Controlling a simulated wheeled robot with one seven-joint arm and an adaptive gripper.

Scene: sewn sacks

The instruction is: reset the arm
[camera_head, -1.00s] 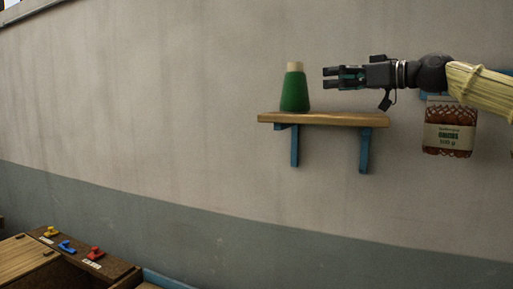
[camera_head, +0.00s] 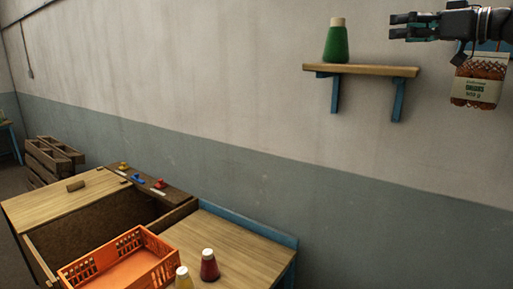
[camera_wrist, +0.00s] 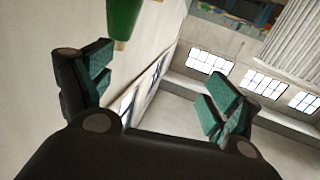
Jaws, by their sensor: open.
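My gripper (camera_head: 414,26) is at the upper right of the head view, stretched out level and pointing left. Its fingers are apart with nothing between them. In the wrist view my gripper (camera_wrist: 160,100) shows both green-padded fingers spread wide and empty. A green cone-shaped spool (camera_head: 336,42) with a pale top stands upright on the wall shelf (camera_head: 365,69), to the left of my gripper and apart from it. Part of the green spool (camera_wrist: 122,18) also shows at the top of the wrist view.
A sack with a label (camera_head: 480,80) hangs on the wall below my arm. Pallets (camera_head: 50,160) stand at the left. The wall between is clear.

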